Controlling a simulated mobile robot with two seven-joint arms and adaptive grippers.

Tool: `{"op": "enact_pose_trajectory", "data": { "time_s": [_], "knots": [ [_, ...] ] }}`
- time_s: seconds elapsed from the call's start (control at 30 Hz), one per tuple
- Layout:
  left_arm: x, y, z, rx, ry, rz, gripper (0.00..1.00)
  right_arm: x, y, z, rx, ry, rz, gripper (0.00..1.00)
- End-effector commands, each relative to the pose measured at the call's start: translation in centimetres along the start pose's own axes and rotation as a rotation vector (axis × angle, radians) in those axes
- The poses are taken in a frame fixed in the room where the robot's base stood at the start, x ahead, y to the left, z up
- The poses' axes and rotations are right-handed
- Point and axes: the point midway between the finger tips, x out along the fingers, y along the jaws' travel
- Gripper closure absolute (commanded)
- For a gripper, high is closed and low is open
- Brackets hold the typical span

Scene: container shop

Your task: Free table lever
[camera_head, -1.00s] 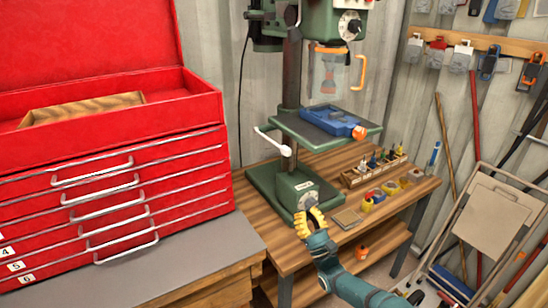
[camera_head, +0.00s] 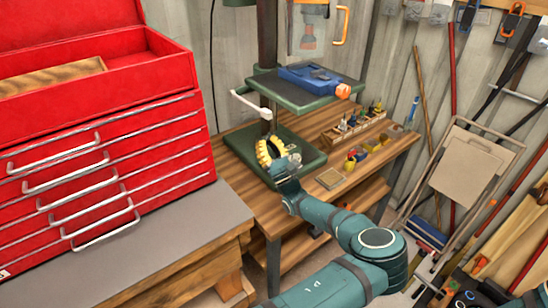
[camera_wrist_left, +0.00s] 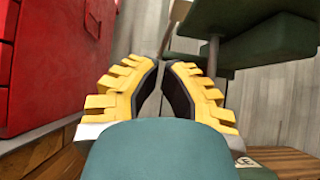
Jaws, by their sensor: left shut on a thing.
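The green drill press has a table (camera_head: 305,104) with a white lever (camera_head: 252,105) on its left side, its end free and uncovered. My left gripper (camera_head: 267,152), with yellow ridged fingers, is in front of the press base (camera_head: 312,160), below the table and lever in the picture, and hides the base's dial. In the left wrist view its fingers (camera_wrist_left: 163,65) lean together with a narrow gap. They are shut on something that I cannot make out. The press column (camera_wrist_left: 213,55) shows beyond them. My right gripper is not in view.
A red tool chest (camera_head: 110,150) stands left on a grey-topped bench (camera_head: 165,240). A blue vise (camera_head: 310,77) sits on the press table. A bit rack (camera_head: 350,128) and a small wooden block (camera_head: 331,178) lie on the wooden workbench. A folding chair (camera_head: 465,165) stands right.

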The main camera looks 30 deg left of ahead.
Motion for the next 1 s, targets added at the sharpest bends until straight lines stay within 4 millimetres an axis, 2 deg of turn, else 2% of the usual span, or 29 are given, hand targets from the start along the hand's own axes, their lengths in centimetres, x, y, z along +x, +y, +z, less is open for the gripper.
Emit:
{"op": "enact_pose_trajectory", "data": {
  "time_s": [0.1,0.3,0.83,1.0],
  "knots": [
    [2.0,0.0,0.4,-0.001,-0.001,0.001,1.00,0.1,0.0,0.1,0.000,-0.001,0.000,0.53],
    [3.7,0.0,2.3,-0.002,-0.001,0.001,1.00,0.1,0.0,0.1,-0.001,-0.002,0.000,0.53],
    [4.3,0.0,2.9,-0.001,0.002,0.000,1.00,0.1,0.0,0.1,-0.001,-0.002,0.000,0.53],
    [5.0,0.0,3.7,-0.002,0.030,0.002,1.00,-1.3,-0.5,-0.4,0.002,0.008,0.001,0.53]
  ]
}}
